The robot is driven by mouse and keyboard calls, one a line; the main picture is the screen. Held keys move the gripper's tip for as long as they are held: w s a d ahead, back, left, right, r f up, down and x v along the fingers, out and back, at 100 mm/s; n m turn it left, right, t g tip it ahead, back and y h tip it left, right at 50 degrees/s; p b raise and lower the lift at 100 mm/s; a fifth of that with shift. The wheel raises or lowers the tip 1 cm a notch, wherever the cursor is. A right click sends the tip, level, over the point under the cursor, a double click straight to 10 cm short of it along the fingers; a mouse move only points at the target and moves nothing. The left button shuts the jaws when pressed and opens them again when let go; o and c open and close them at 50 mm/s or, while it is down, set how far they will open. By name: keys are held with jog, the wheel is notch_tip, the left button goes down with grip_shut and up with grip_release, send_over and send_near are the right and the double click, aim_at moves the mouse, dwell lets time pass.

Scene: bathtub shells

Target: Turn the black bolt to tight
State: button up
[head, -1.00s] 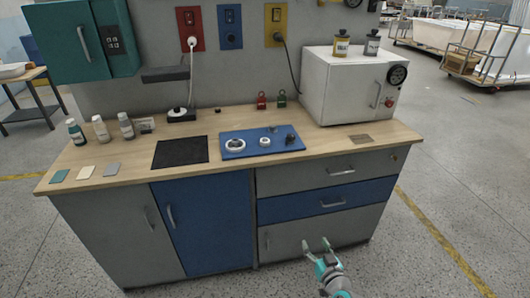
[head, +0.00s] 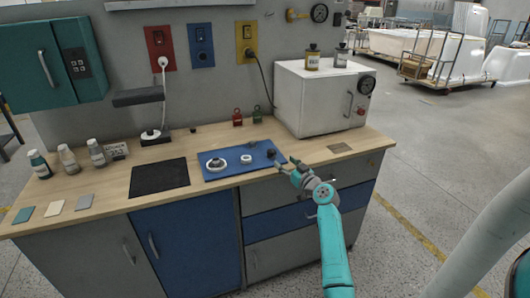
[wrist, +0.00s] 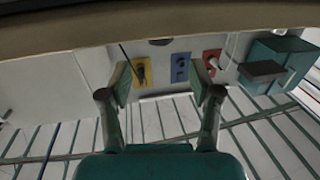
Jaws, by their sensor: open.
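A small dark piece (head: 271,153), which may be the black bolt, is at the right end of the blue mat (head: 228,172) on the bench in the head view. It is too small to tell its shape or how tight it is. My gripper (head: 287,164) is open near the bench's front edge, just right of the mat and close to the dark piece. I cannot tell whether they touch. In the wrist view my gripper (wrist: 160,88) has its fingers wide apart with nothing between them. The bolt cannot be made out there.
A white ring (head: 215,164) and a smaller white ring (head: 246,159) lie on the mat. A white oven-like box (head: 315,100) stands behind my gripper. Red (head: 238,117) and green (head: 257,114) padlock-like items stand at the back. A black pad (head: 160,178) lies left.

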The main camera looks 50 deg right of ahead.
aim_at(274, 153)
jog(key=x, duration=1)
jog(key=shift+w, duration=0.15)
jog(key=c, duration=1.2)
